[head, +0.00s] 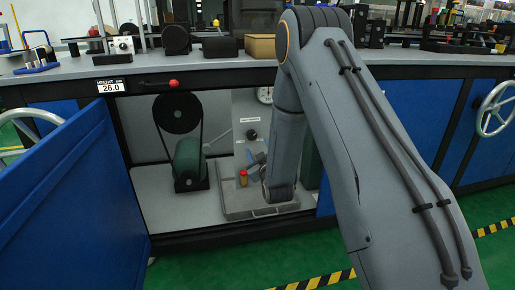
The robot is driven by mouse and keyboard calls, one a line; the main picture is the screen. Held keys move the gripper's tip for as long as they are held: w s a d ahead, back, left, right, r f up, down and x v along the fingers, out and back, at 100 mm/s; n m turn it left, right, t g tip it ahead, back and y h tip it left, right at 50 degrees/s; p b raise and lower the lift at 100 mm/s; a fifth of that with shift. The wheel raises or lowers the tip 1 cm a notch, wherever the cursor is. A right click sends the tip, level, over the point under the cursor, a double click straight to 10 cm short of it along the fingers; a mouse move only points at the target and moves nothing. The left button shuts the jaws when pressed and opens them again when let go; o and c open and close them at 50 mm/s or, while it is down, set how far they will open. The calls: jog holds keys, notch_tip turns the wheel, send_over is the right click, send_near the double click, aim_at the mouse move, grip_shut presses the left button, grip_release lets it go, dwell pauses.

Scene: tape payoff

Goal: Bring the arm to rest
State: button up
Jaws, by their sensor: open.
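I see nothing held between the fingers, though the view there is small. Whether the gripper touches the container or the tray cannot be told.
The blue cabinet door (75,190) stands open at left. A green motor (190,160) and black pulley (177,113) with a belt are inside, left of the tray. The bench top (180,66) is above, with black blocks on it. Green floor with striped tape lies in front.

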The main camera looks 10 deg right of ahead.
jog(key=s+a+r+g+y, duration=0.1)
jog(key=s+a+r+g, duration=0.1)
jog(key=a, duration=0.4)
jog(key=s+a+r+g+y, duration=0.1)
jog(key=s+a+r+g, duration=0.15)
jog(key=a, duration=0.25)
jog(key=s+a+r+g+y, duration=0.1)
jog(key=s+a+g, duration=0.1)
jog(key=s+a, duration=0.35)
jog(key=s+a+r+g, duration=0.1)
jog(key=s+a+g, duration=0.2)
jog(key=s, duration=0.5)
jog(key=s+a+r+g+h, duration=0.15)
jog(key=s+g, duration=0.25)
jog(key=s, duration=1.4)
jog(key=s+r+g+y, duration=0.15)
jog(key=s+g, duration=0.35)
jog(key=s, duration=1.2)
jog(key=d+r+m+h+p, duration=0.1)
jog(key=d+r+m+p, duration=0.2)
jog(key=d+r+p, duration=0.7)
jog(key=d+r+m+h+p, duration=0.2)
jog(key=d+r+p, duration=0.8)
jog(key=r+p, duration=0.6)
jog(key=p, duration=0.9)
jog(key=shift+d+r+m, duration=0.3)
jog(key=shift+m, duration=0.1)
